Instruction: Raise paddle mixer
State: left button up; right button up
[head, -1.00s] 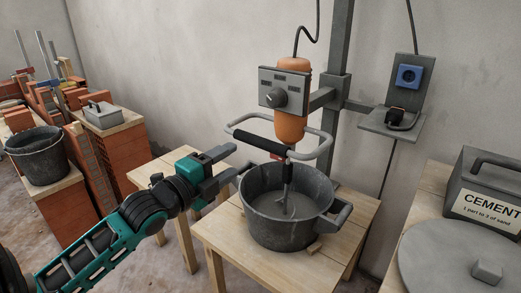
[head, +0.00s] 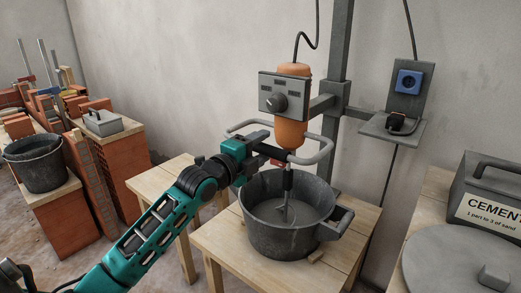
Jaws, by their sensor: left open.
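The paddle mixer (head: 291,133) has an orange motor body with a grey control box (head: 284,94) and a bent handlebar (head: 321,150). It hangs on a grey stand post (head: 338,60). Its shaft (head: 288,184) goes down into the dark bucket (head: 285,240), where the paddle sits in grey mix. My left gripper (head: 268,156) is open at the left side of the handlebar, above the bucket's rim. Its fingers overlap the left grip in this view, so I cannot tell whether they touch it. My right gripper is not in view.
The bucket stands on a wooden table (head: 225,250). At right are a grey round lid (head: 450,260) and a cement box (head: 495,190). A blue socket (head: 408,82) is on a wall panel. Brick stacks and another bucket (head: 37,165) stand at left.

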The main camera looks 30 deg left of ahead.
pick_arm(q)
jog(key=shift+w, duration=0.15)
grip_shut()
dwell(0.5)
